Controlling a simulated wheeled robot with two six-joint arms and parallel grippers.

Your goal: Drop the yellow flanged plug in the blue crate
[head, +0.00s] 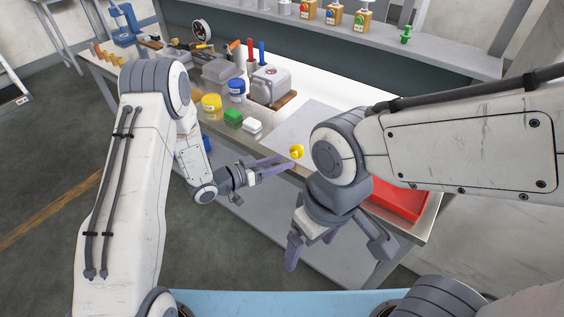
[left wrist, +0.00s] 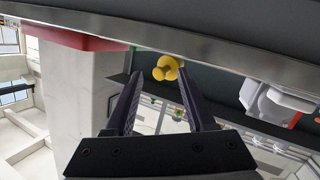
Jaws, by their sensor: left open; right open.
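The yellow flanged plug (head: 297,152) is at the front edge of the bench, just beyond my left gripper's fingertips. In the left wrist view the plug (left wrist: 166,68) appears between and a little past the fingertips, apart from them. My left gripper (head: 286,162) is open and empty; it also shows in the left wrist view (left wrist: 160,78). My right gripper (head: 309,254) is open and empty, low in front of the bench, pointing down. A small bit of blue (head: 207,144) shows behind my left forearm; I cannot tell whether it is the blue crate.
A red crate (head: 408,205) is at the bench's right end, partly behind my right arm. The bench's front rim is close to my left gripper.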

